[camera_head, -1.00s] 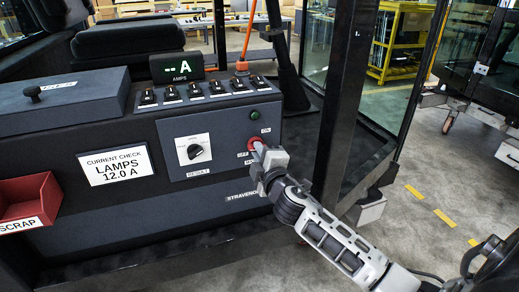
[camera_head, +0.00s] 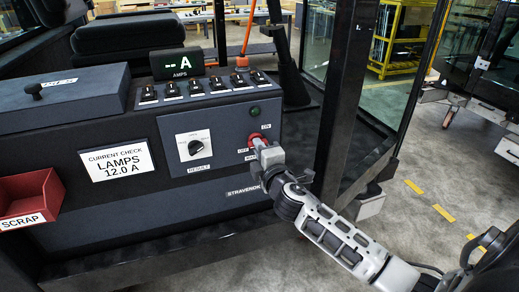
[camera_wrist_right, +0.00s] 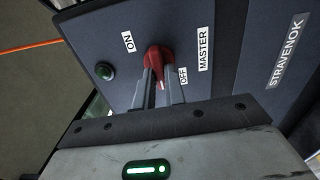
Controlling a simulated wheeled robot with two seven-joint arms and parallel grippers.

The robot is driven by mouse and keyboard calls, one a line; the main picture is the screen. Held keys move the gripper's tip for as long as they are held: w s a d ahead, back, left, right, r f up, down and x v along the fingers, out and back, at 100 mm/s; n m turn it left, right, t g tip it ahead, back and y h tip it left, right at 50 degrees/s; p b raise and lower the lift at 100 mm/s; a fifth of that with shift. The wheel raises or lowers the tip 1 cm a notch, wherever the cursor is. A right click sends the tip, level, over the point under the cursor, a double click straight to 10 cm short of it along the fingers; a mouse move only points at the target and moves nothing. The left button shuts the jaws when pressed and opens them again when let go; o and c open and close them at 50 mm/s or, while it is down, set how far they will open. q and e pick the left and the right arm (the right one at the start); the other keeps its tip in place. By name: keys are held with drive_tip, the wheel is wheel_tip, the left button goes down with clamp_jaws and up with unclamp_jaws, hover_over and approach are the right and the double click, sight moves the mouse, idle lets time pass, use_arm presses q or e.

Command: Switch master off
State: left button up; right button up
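The master switch (camera_head: 256,139) is a red rotary knob at the right end of the dark console panel, with ON at its upper right and OFF at its left. In the right wrist view the red knob (camera_wrist_right: 157,54) shows a white pointer mark near the OFF label (camera_wrist_right: 183,76). My right gripper (camera_head: 262,148) is at the knob. In the wrist view its two fingers (camera_wrist_right: 161,82) lie on either side of the knob's grip and appear closed on it, partly hiding it. My left gripper is not in view.
A dark green lamp (camera_head: 254,109) sits above the knob. A selector dial (camera_head: 194,147) and a row of toggle switches (camera_head: 202,86) are on the same console. The AMPS display (camera_head: 177,64) reads "-- A". A red scrap bin (camera_head: 30,190) is at left; a black post (camera_head: 345,95) stands right.

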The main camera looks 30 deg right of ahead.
drive_tip(key=o, duration=0.4)
drive_tip(key=shift+s, duration=0.15)
drive_tip(key=shift+b+v, duration=1.3)
drive_tip(key=shift+v, duration=6.6)
drive_tip(key=shift+f, duration=0.1)
drive_tip(key=s+a+f+m+g+y, duration=0.2)
drive_tip(key=s+a+f+m, duration=0.1)
drive_tip(key=f, duration=0.4)
drive_tip(key=s+a+f+m+g+y, duration=0.2)
drive_tip(key=s+a+f+m+y, duration=0.1)
drive_tip(key=a+f, duration=0.4)
drive_tip(key=s+a+f+m+g+y, duration=0.2)
drive_tip(key=s+a+f+m+g, duration=0.1)
drive_tip(key=f, duration=0.5)
drive_tip(key=shift+s+a+f+m, duration=0.1)
drive_tip(key=shift+s+a+m, duration=0.2)
drive_tip(key=shift+a+m, duration=0.45)
drive_tip(key=shift+s+a+m, duration=0.35)
drive_tip(key=shift+a+m, duration=0.05)
drive_tip(key=shift+m, duration=0.65)
